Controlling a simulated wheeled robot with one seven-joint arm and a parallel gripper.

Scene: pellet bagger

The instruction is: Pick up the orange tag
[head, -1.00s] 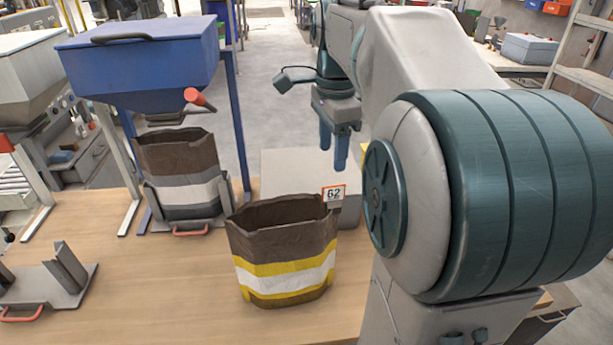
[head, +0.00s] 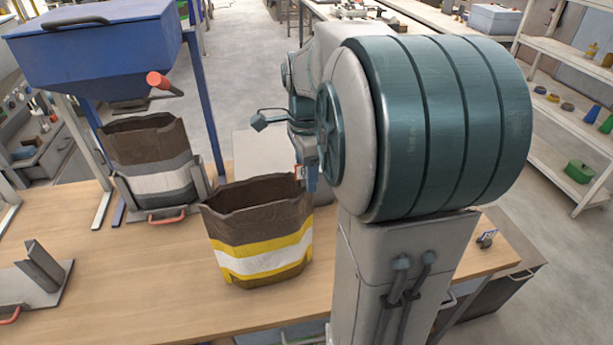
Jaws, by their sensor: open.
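The orange tag (head: 298,172) shows only as a thin orange-edged sliver, just behind the right rim of the brown bag with yellow and white bands (head: 262,243). My gripper (head: 309,180) is at the tag's right side, fingers pointing down. The fingers overlap the tag in this view, and most of the tag is hidden. My gripper is open; I cannot tell whether the tag is between the fingers or whether they touch it.
A grey box (head: 250,152) stands behind the banded bag. A second brown bag (head: 146,145) stands under the blue hopper (head: 105,45) at left. The front of the wooden table (head: 150,290) is clear.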

